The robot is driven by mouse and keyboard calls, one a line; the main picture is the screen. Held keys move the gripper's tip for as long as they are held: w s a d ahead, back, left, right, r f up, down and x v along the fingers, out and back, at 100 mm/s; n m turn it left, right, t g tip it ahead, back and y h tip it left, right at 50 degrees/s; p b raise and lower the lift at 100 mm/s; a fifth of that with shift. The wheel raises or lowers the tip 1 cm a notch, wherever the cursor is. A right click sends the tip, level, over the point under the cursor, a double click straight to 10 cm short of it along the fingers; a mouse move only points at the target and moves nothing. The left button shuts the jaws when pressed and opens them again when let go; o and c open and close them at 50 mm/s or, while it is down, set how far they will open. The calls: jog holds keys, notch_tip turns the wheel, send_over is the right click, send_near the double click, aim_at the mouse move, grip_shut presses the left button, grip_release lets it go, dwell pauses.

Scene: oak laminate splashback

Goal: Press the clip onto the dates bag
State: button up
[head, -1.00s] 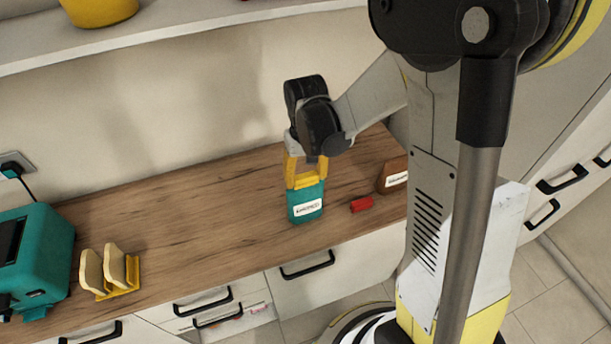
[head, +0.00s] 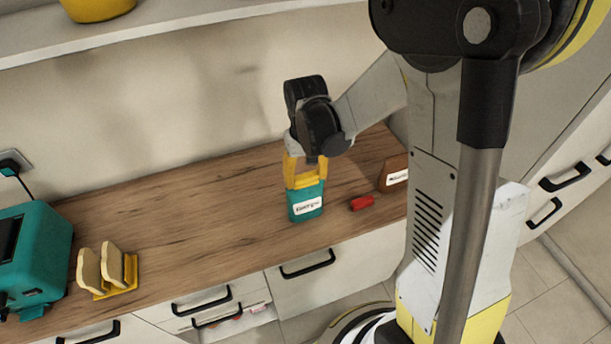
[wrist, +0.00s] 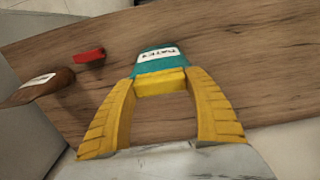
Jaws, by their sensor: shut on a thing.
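The teal dates bag (head: 305,212) with a white label stands upright on the wooden counter. It also shows in the wrist view (wrist: 148,66), where its label (wrist: 158,54) faces up toward the picture's top. A yellow bar-shaped clip (wrist: 160,82) spans between my fingertips along the bag's top edge. My gripper (head: 305,178) has yellow fingers and is shut on this clip, directly above the bag. The clip appears to touch the bag's top. I cannot tell how far it sits over the edge.
A small red block (head: 361,203) and a brown bag (head: 394,173) with a white label stand right of the dates bag. A teal toaster (head: 35,255) and a yellow rack (head: 122,287) holding bread slices are at the left. The counter between is clear.

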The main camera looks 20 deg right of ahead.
jog(key=shift+f+b, duration=0.35)
dwell(0.6)
jog(key=o, duration=0.9)
jog(key=shift+o, duration=0.2)
jog(key=shift+o, duration=1.4)
jog(key=shift+r, duration=0.1)
jog(key=shift+r+p, duration=2.45)
jog(key=shift+r, duration=1)
